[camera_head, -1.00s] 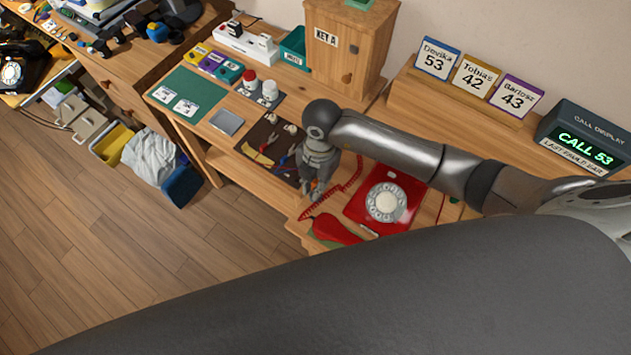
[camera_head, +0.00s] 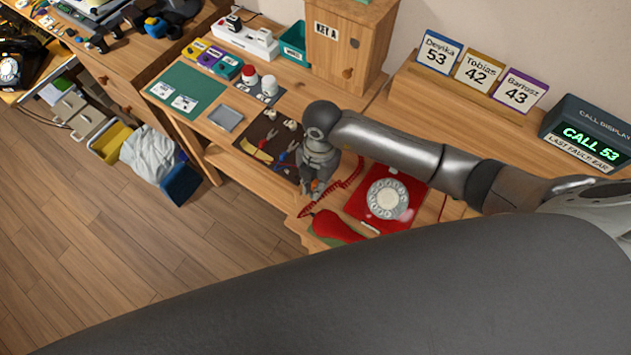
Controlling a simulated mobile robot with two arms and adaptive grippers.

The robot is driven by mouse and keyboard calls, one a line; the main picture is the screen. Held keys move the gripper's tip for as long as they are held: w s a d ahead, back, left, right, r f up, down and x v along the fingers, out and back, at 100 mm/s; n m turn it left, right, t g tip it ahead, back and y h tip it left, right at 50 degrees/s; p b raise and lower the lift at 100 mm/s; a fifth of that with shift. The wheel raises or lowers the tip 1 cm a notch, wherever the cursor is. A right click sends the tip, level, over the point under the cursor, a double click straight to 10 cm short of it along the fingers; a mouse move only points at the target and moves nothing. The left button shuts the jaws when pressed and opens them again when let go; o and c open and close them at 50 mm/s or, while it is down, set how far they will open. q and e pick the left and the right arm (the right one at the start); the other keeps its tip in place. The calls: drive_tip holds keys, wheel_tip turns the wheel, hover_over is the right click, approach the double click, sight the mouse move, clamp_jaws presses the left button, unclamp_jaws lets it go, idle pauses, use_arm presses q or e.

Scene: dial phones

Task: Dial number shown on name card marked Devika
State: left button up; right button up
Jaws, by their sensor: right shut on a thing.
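The Devika name card (camera_head: 439,53) has a blue frame, reads 53 and stands on a wooden ledge. The red phone (camera_head: 361,205) sits on the desk below, with a pale rotary dial (camera_head: 388,199) that is uncovered. The red handset (camera_head: 337,228) is off the phone, at its front left. My right gripper (camera_head: 311,199) points down at the handset's left end, left of the dial. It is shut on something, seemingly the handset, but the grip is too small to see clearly. My left gripper is not in view.
The call display (camera_head: 587,137) reads CALL 53. Tobias (camera_head: 479,73) and Bartosz (camera_head: 519,90) cards stand beside Devika's. A coiled red cord (camera_head: 345,184) runs by my gripper. A wooden cabinet (camera_head: 340,47) and a tool mat (camera_head: 263,148) lie to the left. A dark arm link fills the foreground.

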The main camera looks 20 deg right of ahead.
drive_tip(key=o, duration=0.8)
drive_tip(key=r, duration=0.8)
drive_tip(key=w+d+r, duration=0.1)
drive_tip(key=r, duration=0.3)
drive_tip(key=shift+f, duration=0.1)
